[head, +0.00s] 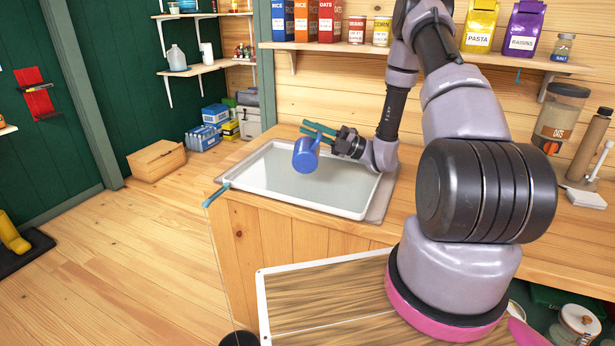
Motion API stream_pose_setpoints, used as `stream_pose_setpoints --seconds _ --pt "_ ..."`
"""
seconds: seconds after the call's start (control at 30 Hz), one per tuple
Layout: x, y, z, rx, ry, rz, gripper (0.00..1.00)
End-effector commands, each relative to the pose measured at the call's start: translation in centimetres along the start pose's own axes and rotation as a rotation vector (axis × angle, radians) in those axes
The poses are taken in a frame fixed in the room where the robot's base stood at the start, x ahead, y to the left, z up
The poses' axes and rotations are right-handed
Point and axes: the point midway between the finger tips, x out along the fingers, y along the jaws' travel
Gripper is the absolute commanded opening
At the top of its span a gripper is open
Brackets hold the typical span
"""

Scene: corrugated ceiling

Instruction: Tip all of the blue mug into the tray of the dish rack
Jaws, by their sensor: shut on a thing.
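What is inside the mug cannot be seen. My gripper (328,143) is shut on the mug from its right side, near the handle. The tray (262,196) is shallow and pale with a white rim, and lies on the wooden counter. Its visible floor looks empty.
A shelf (340,47) with food boxes and cans runs along the wall behind. A clear oats container (561,118) and a brown bottle (590,145) stand on the counter at the right. A wooden box (157,160) sits on the floor at the left.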

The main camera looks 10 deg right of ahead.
Motion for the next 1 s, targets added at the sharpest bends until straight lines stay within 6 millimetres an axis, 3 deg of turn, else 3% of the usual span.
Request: stream_pose_setpoints --seconds 1.0 --pt "0.0 0.2 1.2 0.097 -0.04 0.008 0.0"
